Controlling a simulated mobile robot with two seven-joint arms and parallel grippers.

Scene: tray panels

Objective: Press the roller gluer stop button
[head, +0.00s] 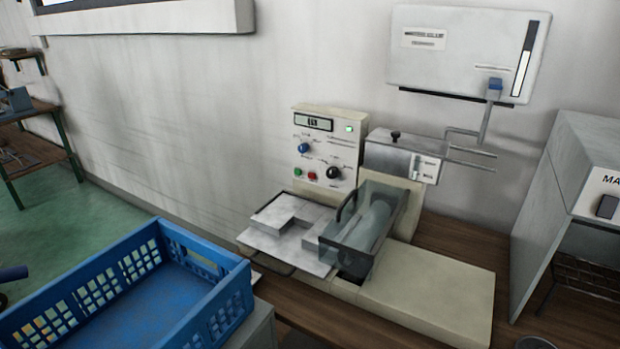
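The roller gluer (425,290) is a cream machine on a wooden bench in the middle of the head view. Its upright control panel (325,150) has a small display, a lit green lamp, a blue knob and a black knob. Low on the panel are a green button (298,172) and, just right of it, a red button (312,176); no readable label shows which is stop. A clear cover (370,230) sits over the roller, with a metal plate (285,245) to its left. Neither of my grippers is in view.
A blue crate (215,285) stands at the front left, close to the machine. A white box (470,50) is on the wall, with a bracket below it. A grey cabinet (570,200) stands at the right. Green floor is open at the left.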

